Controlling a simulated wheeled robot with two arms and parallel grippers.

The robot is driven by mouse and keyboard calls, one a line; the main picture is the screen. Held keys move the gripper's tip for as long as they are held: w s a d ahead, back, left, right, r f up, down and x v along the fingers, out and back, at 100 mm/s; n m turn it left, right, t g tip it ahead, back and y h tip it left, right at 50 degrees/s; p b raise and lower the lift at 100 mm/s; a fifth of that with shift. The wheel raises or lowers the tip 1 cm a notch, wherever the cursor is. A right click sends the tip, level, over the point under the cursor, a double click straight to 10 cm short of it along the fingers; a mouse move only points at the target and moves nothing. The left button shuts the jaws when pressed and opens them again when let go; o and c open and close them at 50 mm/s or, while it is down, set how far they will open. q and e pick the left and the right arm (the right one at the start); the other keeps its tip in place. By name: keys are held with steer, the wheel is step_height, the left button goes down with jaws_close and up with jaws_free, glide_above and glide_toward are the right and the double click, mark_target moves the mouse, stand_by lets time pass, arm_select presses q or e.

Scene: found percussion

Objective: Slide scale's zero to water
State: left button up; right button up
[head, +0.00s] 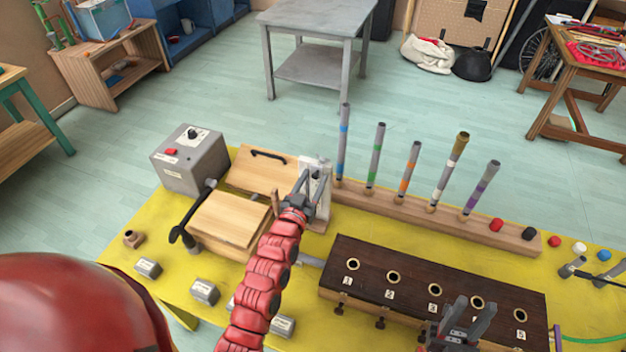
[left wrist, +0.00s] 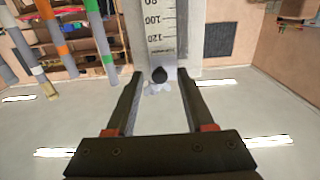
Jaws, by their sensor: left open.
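The white scale (left wrist: 163,30) fills the top middle of the left wrist view, with printed marks of 80, 100 and 120. A dark round knob (left wrist: 159,75) sits at its lower end, between my left fingers. In the head view the scale's pale upright board (head: 318,171) stands at the back of the yellow table, partly covered by my left gripper (head: 305,187). My left gripper is open, one finger on each side of the knob, with gaps visible. I cannot make out the water level or the zero mark. My right gripper (head: 470,318) is open and empty over the dark wooden block.
Several coloured-band tubes (head: 410,168) stand in a wooden rail (head: 390,204) right of the scale. A dark block with numbered holes (head: 345,248) lies in front. A grey box (head: 190,160) and wooden bellows-like boards (head: 228,218) stand to the left.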

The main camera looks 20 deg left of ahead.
arm_select(q)
steer(key=shift+s+f, duration=0.2)
steer(key=shift+s, duration=0.2)
steer(key=s+b, duration=0.3)
steer(key=s, duration=1.3)
steer(key=shift+s+a+r, duration=0.15)
steer(key=shift+s+a, duration=0.05)
steer(key=shift+a, duration=0.1)
